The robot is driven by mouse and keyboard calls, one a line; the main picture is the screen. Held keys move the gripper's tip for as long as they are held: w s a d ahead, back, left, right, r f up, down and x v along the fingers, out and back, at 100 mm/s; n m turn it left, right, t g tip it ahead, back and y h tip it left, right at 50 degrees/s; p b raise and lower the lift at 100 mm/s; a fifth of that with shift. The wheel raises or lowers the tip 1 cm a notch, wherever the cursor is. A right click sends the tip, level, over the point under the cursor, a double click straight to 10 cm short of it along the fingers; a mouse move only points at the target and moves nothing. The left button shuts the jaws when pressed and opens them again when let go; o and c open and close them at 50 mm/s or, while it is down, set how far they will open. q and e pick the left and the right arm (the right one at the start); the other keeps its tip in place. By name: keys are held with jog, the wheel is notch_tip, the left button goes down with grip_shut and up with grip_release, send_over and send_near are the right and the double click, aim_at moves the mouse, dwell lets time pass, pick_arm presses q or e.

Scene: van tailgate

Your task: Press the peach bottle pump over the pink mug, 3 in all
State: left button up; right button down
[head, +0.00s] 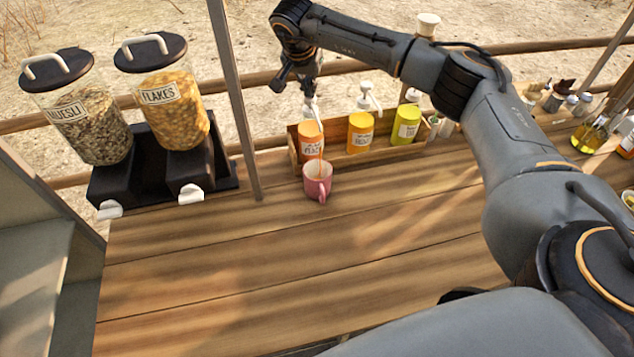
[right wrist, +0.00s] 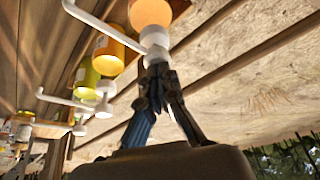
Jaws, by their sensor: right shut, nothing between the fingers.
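The peach bottle (head: 311,142) is orange with a white pump and stands at the left end of a wooden rack (head: 335,160). The pink mug (head: 318,182) stands upright on the counter just in front of it, under the spout. A thin orange stream runs from the spout down into the mug. My right gripper (head: 311,97) is shut and empty, pointing down on top of the pump. In the right wrist view its closed fingertips (right wrist: 156,66) are against the white pump head (right wrist: 155,40), below the orange bottle (right wrist: 150,12). My left gripper is out of view.
An orange-yellow pump bottle (head: 360,133) and a yellow-green one (head: 405,125) stand to the right in the rack. Muesli (head: 90,120) and flakes (head: 170,105) dispensers stand at the left, near a thin post (head: 237,100). The front counter is clear.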

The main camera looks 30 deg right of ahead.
jog(key=shift+s+f, duration=0.1)
jog(key=shift+f, duration=0.05)
jog(key=shift+r+p, duration=0.95)
jog(key=shift+r, duration=0.45)
notch_tip(320, 180, up, 6)
jog(key=p, duration=0.4)
